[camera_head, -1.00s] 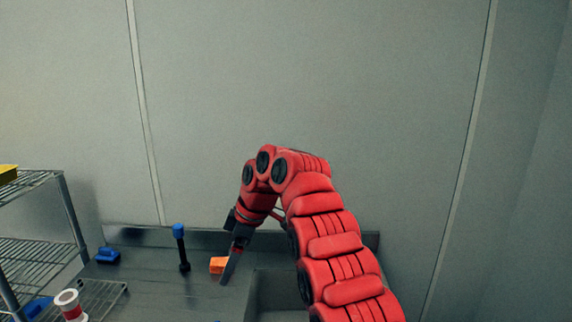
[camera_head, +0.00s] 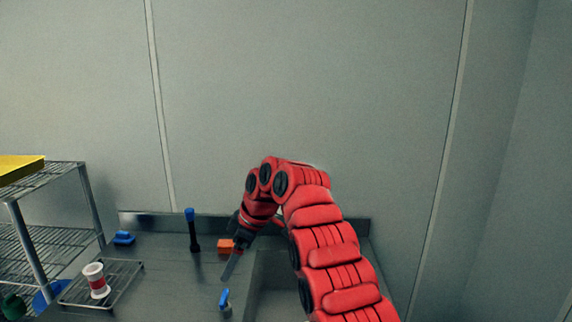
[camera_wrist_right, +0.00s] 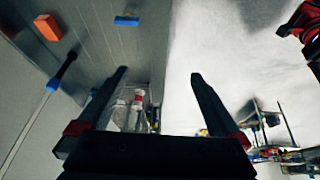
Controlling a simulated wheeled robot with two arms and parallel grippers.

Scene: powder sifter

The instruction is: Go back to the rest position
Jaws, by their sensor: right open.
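My right gripper (camera_head: 232,262) hangs at the end of my red arm, pointing down over the metal counter (camera_head: 165,265), beside an orange block (camera_head: 226,246). In the right wrist view its two dark fingers (camera_wrist_right: 160,74) are spread wide with nothing between them. My left gripper does not show.
A blue-topped dark post (camera_head: 192,230) stands on the counter, with a blue object (camera_head: 123,238) to its left. Another blue-topped item (camera_head: 224,302) is near the sink basin (camera_head: 285,270). A wire shelf (camera_head: 40,240) with a yellow tray (camera_head: 20,168) stands at far left.

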